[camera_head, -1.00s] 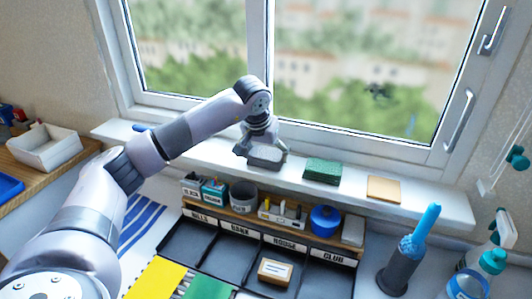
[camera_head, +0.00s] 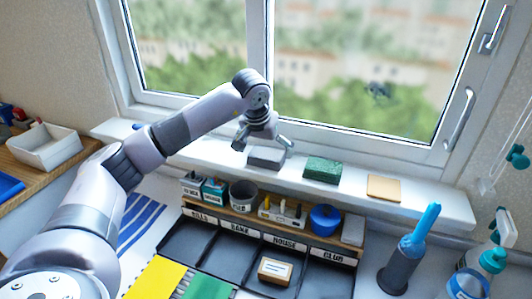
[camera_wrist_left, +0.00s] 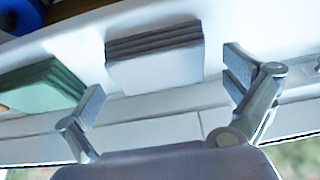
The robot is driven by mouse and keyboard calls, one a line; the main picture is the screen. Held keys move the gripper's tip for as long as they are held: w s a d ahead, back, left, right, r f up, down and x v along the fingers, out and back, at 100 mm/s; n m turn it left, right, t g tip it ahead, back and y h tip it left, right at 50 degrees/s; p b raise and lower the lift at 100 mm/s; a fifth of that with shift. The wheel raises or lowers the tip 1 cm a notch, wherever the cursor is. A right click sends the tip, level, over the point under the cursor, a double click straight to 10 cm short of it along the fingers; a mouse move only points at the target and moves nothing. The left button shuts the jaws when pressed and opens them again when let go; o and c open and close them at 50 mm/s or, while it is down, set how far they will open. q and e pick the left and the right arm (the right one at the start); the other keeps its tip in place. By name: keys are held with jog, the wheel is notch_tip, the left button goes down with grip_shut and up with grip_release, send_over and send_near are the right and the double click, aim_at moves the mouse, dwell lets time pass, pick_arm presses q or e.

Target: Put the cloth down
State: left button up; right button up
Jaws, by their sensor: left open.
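The cloth, a folded grey stack (camera_head: 266,157), lies on the white windowsill below my left gripper. In the left wrist view the grey cloth (camera_wrist_left: 155,58) sits between and beyond the two open fingers, apart from both. My left gripper (camera_head: 264,146) is open and empty just above it; its fingers also show in the left wrist view (camera_wrist_left: 165,95). My right gripper is not in view.
A green folded cloth (camera_head: 322,169) and a tan flat piece (camera_head: 384,188) lie to the right on the windowsill (camera_head: 420,200). Below stands a wooden rack (camera_head: 290,229) with small containers above dark labelled trays (camera_head: 235,250). The window is close behind.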

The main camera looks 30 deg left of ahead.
pick_arm(q)
jog(key=a+v, duration=0.1)
jog(key=v, duration=0.9)
jog(key=shift+s+d+r, duration=0.2)
jog(key=shift+d+r, duration=0.1)
jog(key=shift+d, duration=0.2)
